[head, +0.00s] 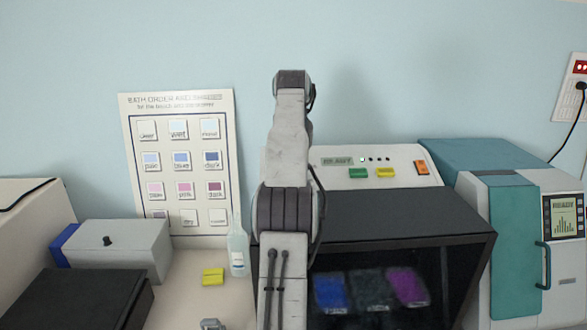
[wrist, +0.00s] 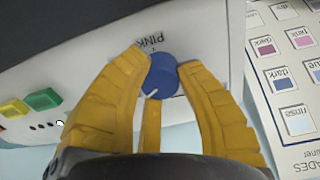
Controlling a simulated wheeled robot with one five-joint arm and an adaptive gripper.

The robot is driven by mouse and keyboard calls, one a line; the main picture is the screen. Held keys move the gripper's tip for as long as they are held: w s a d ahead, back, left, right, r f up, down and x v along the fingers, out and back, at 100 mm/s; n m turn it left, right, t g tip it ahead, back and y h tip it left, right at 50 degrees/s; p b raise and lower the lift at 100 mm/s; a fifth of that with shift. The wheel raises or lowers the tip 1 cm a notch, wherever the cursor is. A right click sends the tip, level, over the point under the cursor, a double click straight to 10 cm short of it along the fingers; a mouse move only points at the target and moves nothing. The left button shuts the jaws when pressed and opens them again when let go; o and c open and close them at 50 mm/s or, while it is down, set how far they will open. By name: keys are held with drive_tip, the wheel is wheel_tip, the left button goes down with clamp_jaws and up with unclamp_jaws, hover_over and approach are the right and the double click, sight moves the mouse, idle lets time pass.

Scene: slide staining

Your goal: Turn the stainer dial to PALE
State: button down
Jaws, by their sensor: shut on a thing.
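The stainer dial (wrist: 160,75) is a round blue knob with a white pointer line, seen in the wrist view on a pale panel. The label PINK (wrist: 152,42) stands beside it, turned in the picture; no PALE label shows. The pointer line is on the lower left of the knob, away from PINK. My gripper (wrist: 163,58) is shut on the dial, with yellow fingers on both sides of it. In the head view, the stainer (head: 400,228) has a dark top and a light control panel; my arm hides the dial and gripper there.
Green (head: 358,173), yellow (head: 386,172) and orange (head: 421,167) buttons sit on the panel right of my arm. A bottle (head: 238,252) and yellow block (head: 213,277) stand close left. A chart board (head: 230,170) leans behind. A teal-and-white machine (head: 515,245) stands right.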

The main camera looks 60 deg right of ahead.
drive_tip(key=shift+f, duration=0.15)
drive_tip(key=c, duration=0.8)
unclamp_jaws()
drive_tip(key=shift+r, duration=0.2)
drive_tip(key=shift+s+a+r, duration=0.1)
drive_tip(key=shift+a+r, duration=0.1)
drive_tip(key=shift+r, duration=0.25)
drive_tip(key=shift+s+a, duration=0.95)
drive_tip(key=shift+a, duration=0.8)
drive_tip(key=shift+s+a, duration=0.9)
drive_tip(key=shift+a, duration=0.9)
drive_tip(key=shift+s+a, duration=0.95)
drive_tip(key=shift+a, duration=0.8)
